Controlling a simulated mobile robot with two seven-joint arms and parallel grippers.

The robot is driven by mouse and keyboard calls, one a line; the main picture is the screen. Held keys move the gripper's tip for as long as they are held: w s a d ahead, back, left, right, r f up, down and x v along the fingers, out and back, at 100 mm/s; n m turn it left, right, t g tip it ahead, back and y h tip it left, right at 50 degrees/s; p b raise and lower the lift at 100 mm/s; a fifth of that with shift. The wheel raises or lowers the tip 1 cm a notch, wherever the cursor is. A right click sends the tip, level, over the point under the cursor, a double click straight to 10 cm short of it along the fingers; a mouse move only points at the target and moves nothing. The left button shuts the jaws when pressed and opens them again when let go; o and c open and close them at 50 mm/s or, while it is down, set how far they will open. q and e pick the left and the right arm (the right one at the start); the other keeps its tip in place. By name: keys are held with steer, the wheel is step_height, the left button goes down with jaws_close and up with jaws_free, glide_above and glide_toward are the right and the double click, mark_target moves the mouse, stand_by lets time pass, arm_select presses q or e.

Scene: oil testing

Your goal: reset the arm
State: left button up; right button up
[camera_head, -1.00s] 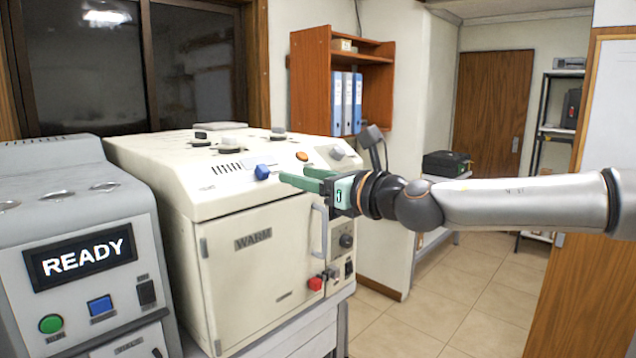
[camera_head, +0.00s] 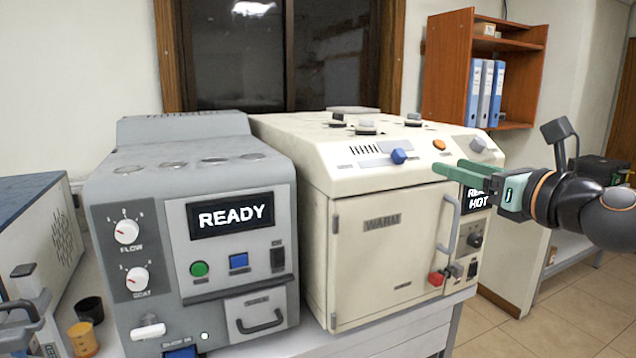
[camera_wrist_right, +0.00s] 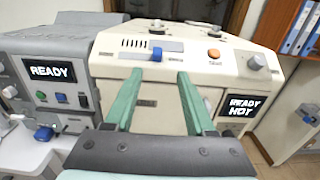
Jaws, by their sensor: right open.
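My right gripper (camera_head: 440,169) has long green fingers. It reaches in from the right, in front of the upper front of the cream oven marked WARM (camera_head: 375,255). In the right wrist view the fingers (camera_wrist_right: 159,75) are apart, with nothing between them. They point toward the sloped panel with the blue slider knob (camera_head: 399,156) and the orange button (camera_head: 439,146). The gripper partly hides the oven's READY HOT screen (camera_head: 478,200) in the head view; the wrist view shows that screen (camera_wrist_right: 243,107) whole. I cannot tell any contact. My left gripper is not in view.
A grey machine with a READY screen (camera_head: 231,216) stands left of the oven. A black cup (camera_head: 90,309) and an amber cup (camera_head: 83,339) stand at its left. The oven door handle (camera_head: 449,226) sticks out below my right gripper. A shelf with binders (camera_head: 486,92) is behind.

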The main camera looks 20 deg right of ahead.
steer(key=shift+f, duration=0.1)
steer(key=w+a+f+m+g+y+p, duration=0.1)
steer(key=a+f+m, duration=0.3)
steer(key=f, duration=0.7)
steer(key=a+f+m+g+y, duration=0.1)
steer(key=f+m+g, duration=0.1)
steer(key=f+m, duration=0.7)
steer(key=w+a+f+m+g+p, duration=0.1)
steer(key=a+f+m, duration=0.2)
steer(key=f, duration=1)
steer(key=s+a+f+m+g, duration=0.1)
steer(key=s+a+f+m, duration=0.3)
steer(key=s+f+m, duration=0.2)
steer(key=s+a+f+m+g+p, duration=0.1)
steer(key=s+a+f+m+g, duration=0.1)
steer(key=s+a+f+m, duration=0.3)
steer(key=s+a+f+m+g+h+p, duration=0.1)
steer(key=s+a+f+m, duration=0.4)
steer(key=s+f, duration=0.5)
step_height(320, 180, down, 3)
steer(key=m, duration=0.2)
steer(key=shift+a+f+m+g, duration=0.15)
steer(key=shift+m+g, duration=0.25)
